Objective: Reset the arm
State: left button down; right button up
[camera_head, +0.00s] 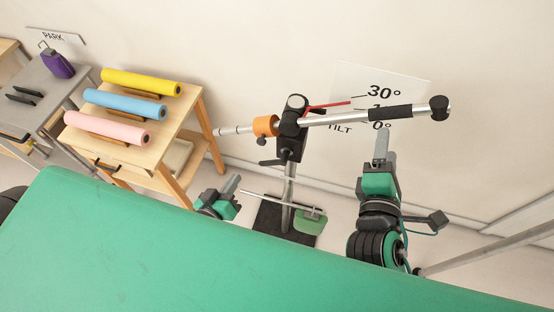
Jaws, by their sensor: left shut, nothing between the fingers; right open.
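A boom arm (343,117) sits on a black pivot head atop a metal post (289,180). The arm is a silver bar, tilted slightly up to the right, with a black grip (390,112) and black knob (439,107) at its right end. An orange collar (265,125) is on its left part. A red pointer (328,105) reaches from the pivot toward a wall sign (350,85) reading 30°, 0° and TILT; the bar covers part of it. My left gripper (231,184) is shut and empty, left of the post. My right gripper (382,145) is open, below the grip and apparently apart from it.
The post stands on a black base (270,215) with a green pedal-like plate (307,222). To the left, a wooden rack (192,110) bears yellow, blue and pink rolls. A grey table (35,75) with a purple object (57,63) stands further left, beneath a PARK sign (56,36).

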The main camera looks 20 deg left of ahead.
dwell(0.3)
